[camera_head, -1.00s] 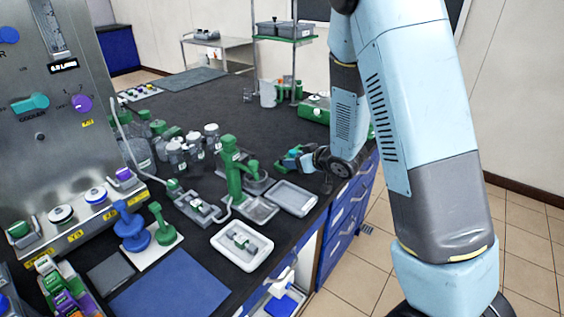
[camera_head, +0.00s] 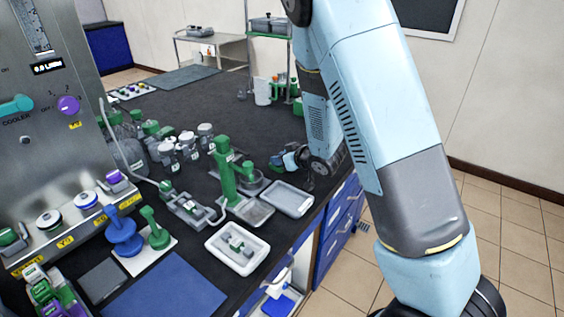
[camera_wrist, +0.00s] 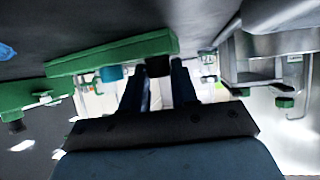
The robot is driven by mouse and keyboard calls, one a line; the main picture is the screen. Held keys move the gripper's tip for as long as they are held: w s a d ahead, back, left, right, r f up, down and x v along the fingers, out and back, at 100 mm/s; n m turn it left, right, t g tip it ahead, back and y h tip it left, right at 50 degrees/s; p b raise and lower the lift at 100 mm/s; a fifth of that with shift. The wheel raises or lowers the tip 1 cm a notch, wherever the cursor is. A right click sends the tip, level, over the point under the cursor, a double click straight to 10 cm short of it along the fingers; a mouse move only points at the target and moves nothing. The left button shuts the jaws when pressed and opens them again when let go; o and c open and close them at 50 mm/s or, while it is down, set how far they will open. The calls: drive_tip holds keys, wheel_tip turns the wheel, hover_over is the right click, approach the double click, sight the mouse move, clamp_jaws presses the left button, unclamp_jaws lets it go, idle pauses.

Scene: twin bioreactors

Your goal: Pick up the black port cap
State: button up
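A small black piece, which looks like the black port cap (camera_wrist: 158,66), shows in the wrist view at the underside of a green bar-shaped holder (camera_wrist: 105,55). A teal cap (camera_wrist: 112,73) sits to its left. My gripper (camera_wrist: 159,72) has its two dark fingers apart, one on each side of the black piece. I cannot tell whether they touch it. In the head view my gripper (camera_head: 284,160) is low over the bench by a green item (camera_head: 276,168), and my wrist hides most of that spot; the black cap cannot be made out there.
Close to my gripper on the dark bench (camera_head: 210,105) stand a green post-like stand (camera_head: 224,170) and an empty grey tray (camera_head: 287,199). A white tray (camera_head: 237,264) holds a grey-green part. Capped bottles (camera_head: 187,145) stand left. The bench's far middle is clear.

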clamp_jaws()
